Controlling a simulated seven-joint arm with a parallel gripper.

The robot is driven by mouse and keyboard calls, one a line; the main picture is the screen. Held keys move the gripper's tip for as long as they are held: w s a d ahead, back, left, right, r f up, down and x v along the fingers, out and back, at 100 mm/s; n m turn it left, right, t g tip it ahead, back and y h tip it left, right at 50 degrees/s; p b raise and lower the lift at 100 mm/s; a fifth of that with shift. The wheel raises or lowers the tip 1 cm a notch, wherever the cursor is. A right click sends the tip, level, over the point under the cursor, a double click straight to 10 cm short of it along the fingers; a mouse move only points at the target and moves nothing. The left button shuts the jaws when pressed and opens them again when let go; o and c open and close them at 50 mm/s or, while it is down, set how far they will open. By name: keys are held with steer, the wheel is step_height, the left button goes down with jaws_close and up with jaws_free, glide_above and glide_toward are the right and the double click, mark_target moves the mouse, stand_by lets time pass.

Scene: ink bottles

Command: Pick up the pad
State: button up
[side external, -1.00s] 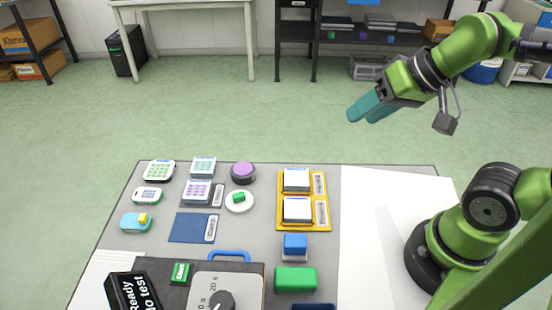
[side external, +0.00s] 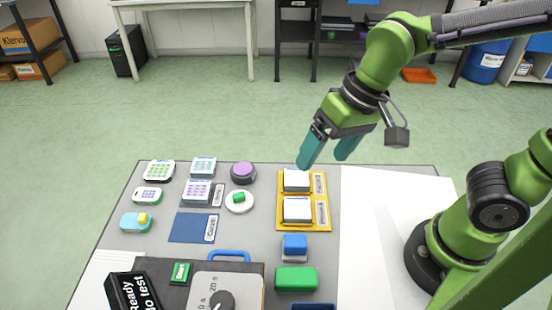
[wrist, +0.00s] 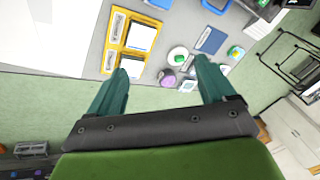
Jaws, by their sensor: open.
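Two white-topped square pads, a far one (side external: 296,181) and a near one (side external: 297,209), sit on a yellow tray (side external: 304,228). I cannot tell which one the task means. My gripper (side external: 324,159) is open and empty, with teal fingers tilted down above the table's far edge, near the tray's far end. In the wrist view, the pads (wrist: 141,37) (wrist: 130,65) and yellow tray (wrist: 119,43) lie beyond and between the left of my fingers (wrist: 161,66). Nothing is between the fingertips.
A purple round pot (side external: 243,172) and a white dish (side external: 232,207) with a green block stand left of the tray. A blue block (side external: 295,243) and a green block (side external: 296,279) are in front. A blue mat (side external: 192,228) lies left. The white surface (side external: 385,215) at right is clear.

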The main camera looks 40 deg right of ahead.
steer(key=a+f+m+g+h, duration=0.2)
steer(key=a+f+m+g, duration=0.15)
steer(key=a, duration=0.35)
steer(key=m, duration=0.3)
glide_toward(296, 241)
steer(key=shift+t+h, duration=0.3)
steer(key=shift+t, duration=0.05)
step_height(296, 241, down, 6)
steer(key=shift+a+r, duration=0.15)
steer(key=shift+s+a+f, duration=0.1)
steer(key=shift+s+f, duration=0.05)
steer(key=shift+f, duration=1.2)
steer(key=shift+s+f, duration=0.1)
steer(key=shift+f, duration=1.3)
